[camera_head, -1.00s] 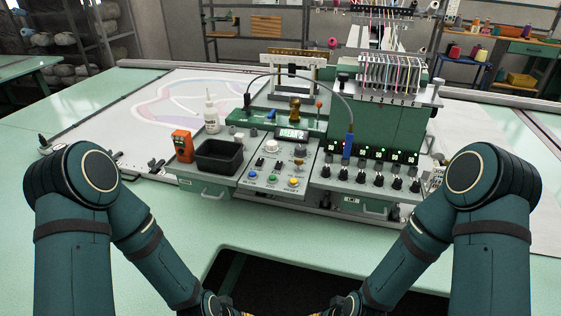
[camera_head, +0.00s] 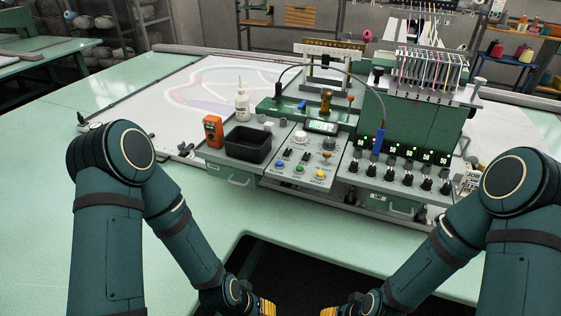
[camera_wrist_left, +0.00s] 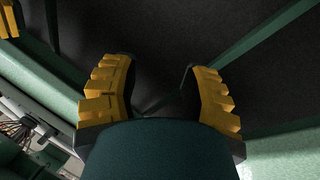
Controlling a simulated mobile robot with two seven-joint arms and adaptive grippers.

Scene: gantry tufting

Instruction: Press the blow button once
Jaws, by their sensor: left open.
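A sloped grey control panel (camera_head: 304,152) stands near the middle in the head view. A blue button (camera_head: 280,164), a green button (camera_head: 300,168) and a yellow button (camera_head: 320,174) sit along its front edge. The small label by the blue one seems to read BLOW, but it is hard to make out. My left gripper (camera_wrist_left: 160,70) is open and empty, its yellow fingers apart over a dark opening. In the head view it shows only in part at the bottom edge, well in front of the panel. My right gripper (camera_head: 329,311) is mostly cut off there.
A black bin (camera_head: 248,145), an orange device (camera_head: 213,131) and a white bottle (camera_head: 242,106) stand left of the panel. Several black knobs (camera_head: 407,181) and a cable with a blue plug (camera_head: 377,139) are to its right. The green tabletop (camera_head: 130,270) in front has a dark cutout (camera_head: 285,270).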

